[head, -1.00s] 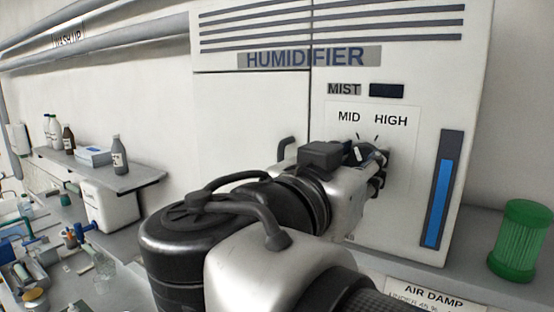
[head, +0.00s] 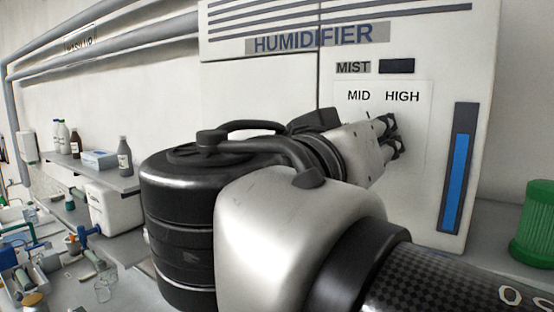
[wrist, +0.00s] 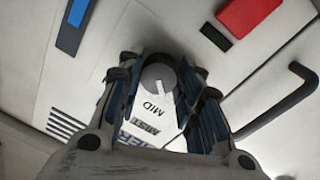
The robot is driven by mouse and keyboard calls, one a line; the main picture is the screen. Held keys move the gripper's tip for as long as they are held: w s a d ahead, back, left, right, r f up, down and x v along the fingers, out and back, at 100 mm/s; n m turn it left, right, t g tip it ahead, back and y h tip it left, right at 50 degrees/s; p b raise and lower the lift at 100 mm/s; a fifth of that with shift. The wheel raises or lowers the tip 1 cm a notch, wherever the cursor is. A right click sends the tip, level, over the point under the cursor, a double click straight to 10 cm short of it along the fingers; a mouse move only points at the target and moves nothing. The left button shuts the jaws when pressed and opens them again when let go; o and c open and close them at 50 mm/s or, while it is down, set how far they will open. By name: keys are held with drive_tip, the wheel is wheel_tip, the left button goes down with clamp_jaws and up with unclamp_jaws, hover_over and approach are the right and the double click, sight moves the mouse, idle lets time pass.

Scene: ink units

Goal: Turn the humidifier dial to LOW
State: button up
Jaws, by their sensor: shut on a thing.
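The white humidifier (head: 260,100) stands ahead, with a label plate (head: 412,95) reading MID and HIGH. My gripper (head: 392,136) is at this plate in the head view, where it hides the dial. In the wrist view, the round grey dial (wrist: 158,72) sits between the fingers of my gripper (wrist: 157,77), which are shut on its sides. A pale pointer mark on the dial faces roughly toward the MID label (wrist: 153,107). I cannot see a LOW label in either view.
A blue gauge strip (head: 458,168) is right of the dial. A green ribbed cylinder (head: 535,222) stands at far right. In the wrist view, a black handle (wrist: 290,98) and a red block (wrist: 246,14) lie off to the right. Bottles (head: 124,157) stand on the left shelf.

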drive_tip(key=n+b, duration=0.2)
drive_tip(key=n, duration=0.3)
drive_tip(key=shift+f+b, duration=0.1)
drive_tip(key=shift+b, duration=0.3)
drive_tip(key=shift+n, duration=0.3)
drive_tip(key=o, duration=1.1)
